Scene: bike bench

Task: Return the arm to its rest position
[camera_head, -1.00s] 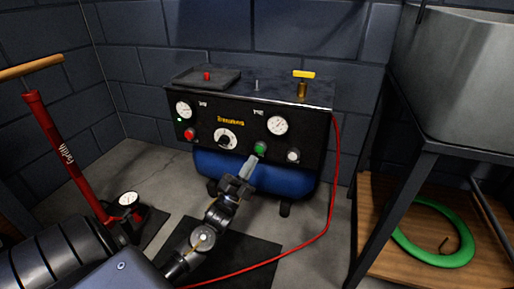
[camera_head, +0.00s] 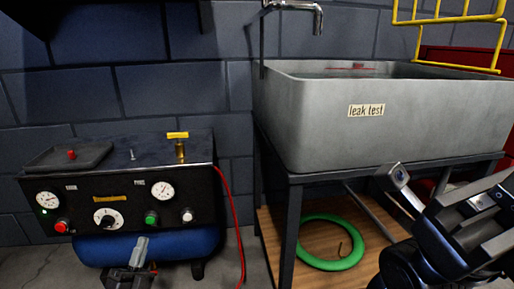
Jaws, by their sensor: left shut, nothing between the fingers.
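My left gripper (camera_head: 140,250) shows at the bottom left, its grey fingers shut and empty. Its tips point up toward the compressor's black front panel (camera_head: 130,208), just below the green button (camera_head: 152,218); I see a small gap in the picture between tips and button. The rest of the left arm is cut off by the lower edge. Dark links of my right arm (camera_head: 440,245) fill the lower right corner, with a pale finger-like tip (camera_head: 399,174) in front of the sink stand; its jaw state is unclear.
The compressor has a blue tank (camera_head: 180,246), gauges, a red button (camera_head: 61,227) and a yellow-handled valve (camera_head: 179,148). A red hose (camera_head: 236,215) runs down its right side. The grey sink (camera_head: 320,115) stands right, above a wooden shelf with a green tyre (camera_head: 330,264).

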